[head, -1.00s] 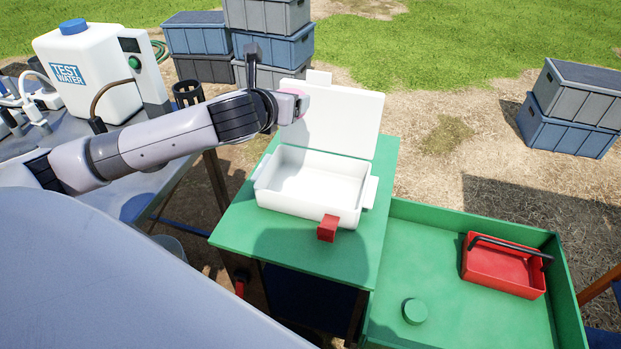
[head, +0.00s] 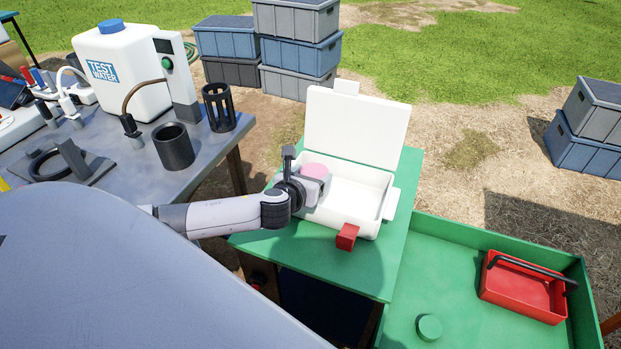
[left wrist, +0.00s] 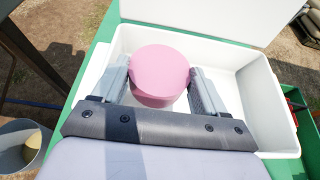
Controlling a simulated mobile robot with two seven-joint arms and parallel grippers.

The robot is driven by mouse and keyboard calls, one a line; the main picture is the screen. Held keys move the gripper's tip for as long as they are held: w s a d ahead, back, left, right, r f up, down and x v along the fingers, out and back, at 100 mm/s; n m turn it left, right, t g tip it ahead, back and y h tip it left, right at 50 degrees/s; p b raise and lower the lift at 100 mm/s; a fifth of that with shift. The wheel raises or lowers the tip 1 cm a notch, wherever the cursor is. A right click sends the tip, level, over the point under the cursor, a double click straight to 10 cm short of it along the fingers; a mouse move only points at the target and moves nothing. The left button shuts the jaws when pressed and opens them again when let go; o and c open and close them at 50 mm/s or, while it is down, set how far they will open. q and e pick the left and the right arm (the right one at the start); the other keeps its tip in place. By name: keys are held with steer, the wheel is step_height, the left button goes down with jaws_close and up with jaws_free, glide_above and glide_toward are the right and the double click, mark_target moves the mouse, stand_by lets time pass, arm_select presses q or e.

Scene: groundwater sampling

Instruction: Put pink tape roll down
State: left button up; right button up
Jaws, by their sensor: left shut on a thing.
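The pink tape roll (left wrist: 160,75) is between the two fingers of my left gripper (left wrist: 160,88) in the left wrist view. The gripper is shut on it. In the head view the pink roll (head: 314,170) shows at the tip of my left gripper (head: 316,182), over the left part of an open white box (head: 367,222). In the left wrist view the roll is over the box (left wrist: 275,108). I cannot tell whether it touches the box floor. My right gripper is not in view.
The box's white lid (head: 357,127) stands open at the back, and a red latch (head: 347,237) is at its front. The box is on a green table (head: 345,270). To the right, a green tray (head: 490,235) holds a red caddy (head: 525,292) and a green disc (head: 429,327).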

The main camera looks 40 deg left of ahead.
arm_select(q)
steer(key=shift+f, duration=0.4)
steer(key=shift+f, duration=0.1)
steer(key=shift+f, duration=0.4)
steer(key=shift+s+f+b, duration=0.1)
steer(key=shift+s+b, duration=0.05)
steer(key=shift+b, duration=0.15)
